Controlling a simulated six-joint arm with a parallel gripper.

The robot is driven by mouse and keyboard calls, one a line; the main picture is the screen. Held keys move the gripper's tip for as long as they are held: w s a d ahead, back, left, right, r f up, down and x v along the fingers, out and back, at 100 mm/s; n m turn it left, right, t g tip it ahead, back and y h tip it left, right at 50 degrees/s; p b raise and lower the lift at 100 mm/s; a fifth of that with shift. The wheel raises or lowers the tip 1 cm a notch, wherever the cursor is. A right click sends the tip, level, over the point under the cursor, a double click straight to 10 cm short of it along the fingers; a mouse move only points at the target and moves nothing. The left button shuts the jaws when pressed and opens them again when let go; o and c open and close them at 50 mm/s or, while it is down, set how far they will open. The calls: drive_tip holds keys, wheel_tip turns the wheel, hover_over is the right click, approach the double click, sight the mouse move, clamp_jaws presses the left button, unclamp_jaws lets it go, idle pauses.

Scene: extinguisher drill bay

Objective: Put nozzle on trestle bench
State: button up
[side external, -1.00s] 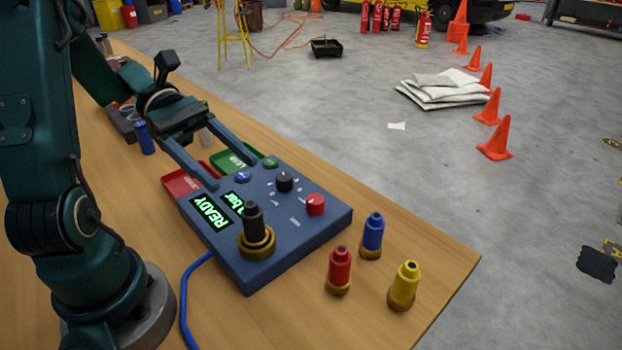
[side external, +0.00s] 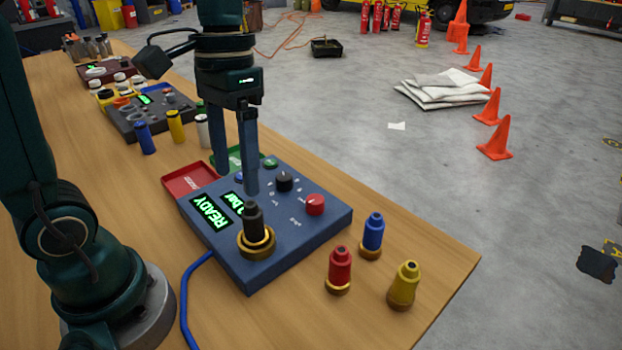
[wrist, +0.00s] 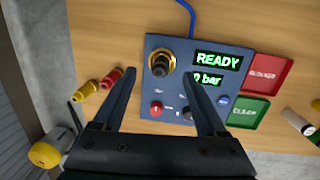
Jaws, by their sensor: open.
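A black nozzle (side external: 252,222) stands upright in the brass socket of the blue test panel (side external: 292,255), whose display reads READY and 0 bar. My gripper (side external: 237,183) is open and empty, pointing down above the panel just behind the nozzle. The trestle bench (side external: 445,262) is the wooden surface under the panel. A red nozzle (side external: 339,268), a blue nozzle (side external: 372,235) and a yellow nozzle (side external: 405,285) stand upright on it.
A red tray (side external: 190,180) and a green tray (side external: 226,163) lie beyond the panel. Another panel (side external: 150,118) and several small bottles stand farther back. A blue hose (side external: 188,290) leaves the panel. Bare wood lies around the loose nozzles, near the bench edge.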

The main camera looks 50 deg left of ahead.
sight(251, 203)
drive_tip(key=m, duration=0.1)
drive_tip(key=w+d+r+m+t+y, duration=0.1)
drive_tip(key=shift+w+r+m, duration=0.1)
drive_tip(key=shift+r+m, duration=0.1)
drive_tip(key=shift+m, duration=0.1)
wheel_tip(251, 203, down, 5)
drive_tip(key=shift+a+r, duration=0.15)
drive_tip(key=shift+f, duration=2.75)
clamp_jaws()
